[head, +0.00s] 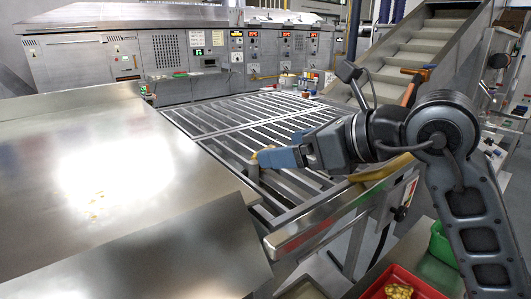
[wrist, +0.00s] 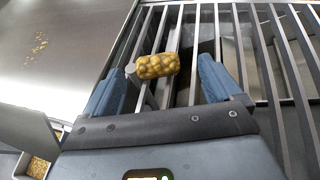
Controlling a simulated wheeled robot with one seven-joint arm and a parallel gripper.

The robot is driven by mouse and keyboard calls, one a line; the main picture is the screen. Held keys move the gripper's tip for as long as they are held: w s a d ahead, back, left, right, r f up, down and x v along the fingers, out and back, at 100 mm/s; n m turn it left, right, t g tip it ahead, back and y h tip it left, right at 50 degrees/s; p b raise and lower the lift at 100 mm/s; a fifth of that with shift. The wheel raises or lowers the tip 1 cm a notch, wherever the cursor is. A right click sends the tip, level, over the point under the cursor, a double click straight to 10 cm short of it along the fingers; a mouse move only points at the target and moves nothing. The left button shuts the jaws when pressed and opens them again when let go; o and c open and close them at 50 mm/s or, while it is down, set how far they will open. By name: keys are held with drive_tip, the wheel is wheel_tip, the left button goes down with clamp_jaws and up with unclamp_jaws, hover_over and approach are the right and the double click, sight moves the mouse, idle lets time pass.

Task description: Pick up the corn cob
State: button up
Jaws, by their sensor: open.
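The corn cob (wrist: 158,66) is a short, lumpy, yellow-brown cylinder in the wrist view. It lies crosswise over the metal bars of the slatted rack (wrist: 270,60), with a grey rounded end piece at its left. My gripper (wrist: 162,80) is open, with one blue finger to the left of the cob and one to the right. The cob appears between or just beyond the fingertips; I cannot tell if they touch it. In the head view my gripper (head: 268,158) is low over the rack (head: 225,115), and it hides most of the cob.
A wide steel surface (head: 60,130) with yellow crumbs lies left of the rack. A rail (head: 310,225) edges the rack's near side. A red tray (head: 372,290) with yellow pieces and a green bin (head: 440,242) are at lower right. Control cabinets (head: 165,55) stand behind.

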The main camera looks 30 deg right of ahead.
drive_tip(key=p+x, duration=0.1)
drive_tip(key=x, duration=0.1)
drive_tip(key=p+x, duration=0.1)
drive_tip(key=x, duration=0.2)
drive_tip(key=shift+a+r, duration=0.15)
drive_tip(key=shift+a, duration=0.1)
drive_tip(key=c, duration=1)
drive_tip(key=shift+r, duration=0.1)
